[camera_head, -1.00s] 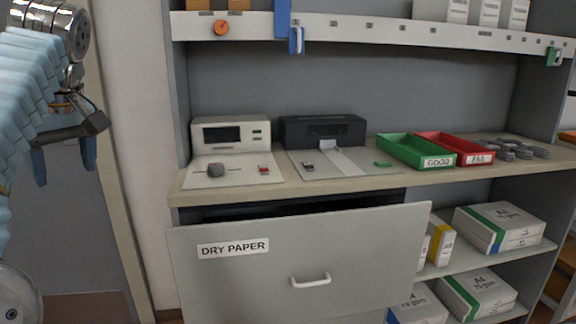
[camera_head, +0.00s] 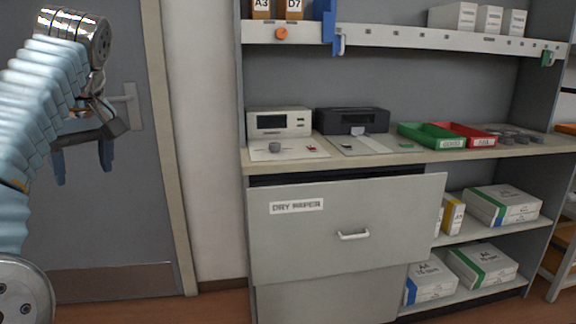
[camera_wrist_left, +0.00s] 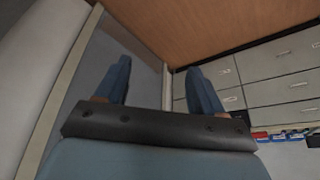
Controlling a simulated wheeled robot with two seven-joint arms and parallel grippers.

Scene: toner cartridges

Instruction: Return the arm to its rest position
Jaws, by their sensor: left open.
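My left arm comes in along the left edge of the head view, covered in a pale blue sleeve, and is raised with a bent wrist. My left gripper (camera_head: 83,160) hangs below the wrist with its two blue fingers apart and nothing between them. It is in front of the grey door, well to the left of the shelf unit. In the left wrist view the two fingers (camera_wrist_left: 160,85) are spread, with the brown floor and a wall beyond them. My right gripper is in neither view.
The drawer marked DRY PAPER (camera_head: 347,230) stands pulled out from the shelf unit. A counter (camera_head: 262,160) above it carries two machines, a green tray (camera_head: 431,137) and a red tray (camera_head: 466,136). Paper packs (camera_head: 502,207) lie on lower shelves. A grey door (camera_head: 110,220) is at left.

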